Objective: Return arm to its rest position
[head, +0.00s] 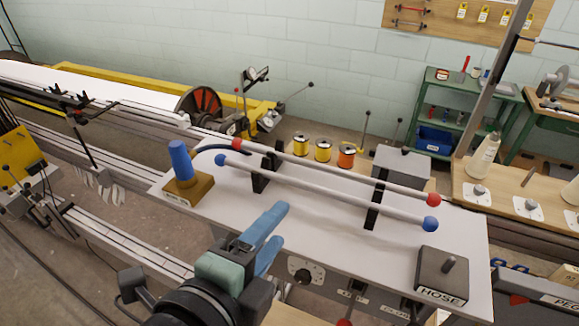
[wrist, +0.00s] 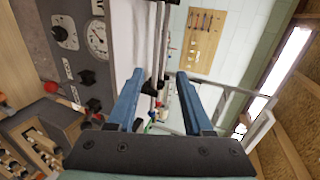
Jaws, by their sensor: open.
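My gripper (head: 271,238) shows at the lower middle of the head view, over the front part of the white table (head: 330,235). Its two blue fingers are spread with nothing between them. In the wrist view my gripper (wrist: 160,105) is also open and empty, both fingers pointing away from the camera. Two long grey rods lie on black brackets behind the gripper: one with red ends (head: 340,170) and one with blue ends (head: 320,190). The gripper is apart from both rods.
A blue cylinder (head: 180,162) stands on a brown block at the table's left. A dark block labelled HOSE (head: 442,275) sits at the right. Yellow and orange spools (head: 323,150) stand behind the rods. A control panel with a dial (wrist: 97,38) shows in the wrist view.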

